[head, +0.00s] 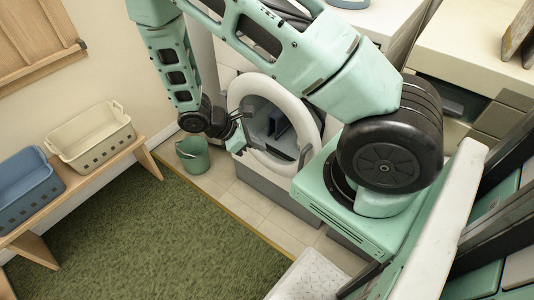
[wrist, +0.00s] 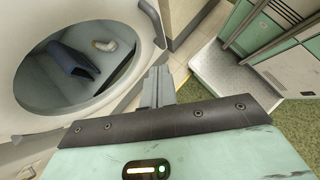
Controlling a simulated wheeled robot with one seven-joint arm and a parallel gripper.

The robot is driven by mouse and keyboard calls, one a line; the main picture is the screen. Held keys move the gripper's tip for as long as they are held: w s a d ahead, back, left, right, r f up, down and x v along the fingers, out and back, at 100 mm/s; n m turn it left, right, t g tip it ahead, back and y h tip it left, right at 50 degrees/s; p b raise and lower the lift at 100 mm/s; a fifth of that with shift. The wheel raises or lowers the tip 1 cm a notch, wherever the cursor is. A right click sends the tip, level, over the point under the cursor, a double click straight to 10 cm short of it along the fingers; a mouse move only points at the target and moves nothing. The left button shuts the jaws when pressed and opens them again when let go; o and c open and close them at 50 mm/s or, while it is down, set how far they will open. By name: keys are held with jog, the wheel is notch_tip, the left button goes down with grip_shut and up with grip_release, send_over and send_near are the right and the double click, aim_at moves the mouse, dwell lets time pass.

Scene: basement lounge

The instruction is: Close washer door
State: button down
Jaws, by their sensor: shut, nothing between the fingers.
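The washer (head: 285,190) stands below and behind my arm. Its door is a thick white ring (head: 238,92) around a round window or opening, and it also shows at the left of the wrist view (wrist: 153,40). The ring looks tilted off the washer's front; I cannot tell the exact angle. Through it I see a grey interior with a dark blue item (wrist: 72,60) and a small whitish item (wrist: 103,45). My gripper (head: 238,137) is shut and empty beside the ring's left edge. Its fingers also show in the wrist view (wrist: 158,82); contact with the ring is unclear.
A green bucket (head: 193,156) stands on the tiles left of the washer. A wooden bench (head: 146,163) at left holds a cream basket (head: 92,138) and a blue basket (head: 25,188). A green rug (head: 130,230) covers open floor in front.

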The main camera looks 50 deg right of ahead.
jog(key=s+d+r+p+x, duration=0.1)
jog(key=r+p+x, duration=0.1)
jog(key=x, duration=1)
jog(key=shift+s+d+f, duration=0.2)
jog(key=shift+d, duration=0.35)
jog(key=shift+d, duration=0.15)
